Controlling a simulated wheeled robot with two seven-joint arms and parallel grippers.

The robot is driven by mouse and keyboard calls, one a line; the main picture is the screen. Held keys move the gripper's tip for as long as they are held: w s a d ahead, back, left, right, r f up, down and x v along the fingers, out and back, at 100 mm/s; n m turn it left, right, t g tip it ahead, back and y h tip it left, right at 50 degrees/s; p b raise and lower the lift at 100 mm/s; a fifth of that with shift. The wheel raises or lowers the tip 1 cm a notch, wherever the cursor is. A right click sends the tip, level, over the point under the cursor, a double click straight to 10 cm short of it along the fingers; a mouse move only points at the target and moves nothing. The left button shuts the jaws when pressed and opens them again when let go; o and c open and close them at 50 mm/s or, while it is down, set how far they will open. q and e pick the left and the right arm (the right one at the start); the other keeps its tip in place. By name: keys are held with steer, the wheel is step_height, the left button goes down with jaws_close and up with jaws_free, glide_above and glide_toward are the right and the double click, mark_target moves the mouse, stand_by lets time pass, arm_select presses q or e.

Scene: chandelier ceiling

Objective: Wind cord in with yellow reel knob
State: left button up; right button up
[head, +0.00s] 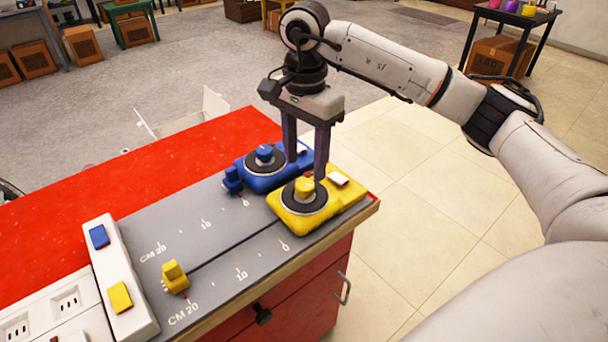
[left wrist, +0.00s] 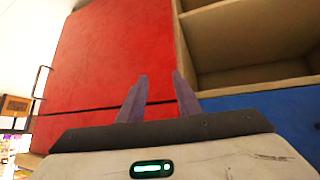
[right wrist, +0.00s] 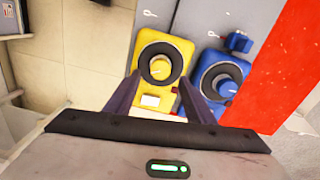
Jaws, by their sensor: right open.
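The yellow reel (head: 345,194) sits at the right end of the grey panel, with a dark disc and a yellow knob (head: 304,187) on top; the knob also shows in the right wrist view (right wrist: 158,68). A dark cord (head: 235,248) runs from it to a yellow block (head: 175,279) near the 20 mark. My right gripper (head: 306,168) is open and points down just above the yellow reel, its fingertips spread near the knob; nothing is between them. My left gripper (left wrist: 160,76) shows only in the left wrist view, fingers apart and empty, before a red surface.
A blue reel (head: 258,178) with a small blue block (head: 232,180) beside it stands close behind the yellow one. A white box with a blue and a yellow button (head: 120,297) lies at the left. A red tabletop (head: 150,185) lies behind the panel.

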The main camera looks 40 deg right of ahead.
mark_target(305, 184)
step_height(305, 184, down, 5)
steer(key=shift+f, duration=0.2)
steer(key=c, duration=1.1)
steer(key=shift+o, duration=0.2)
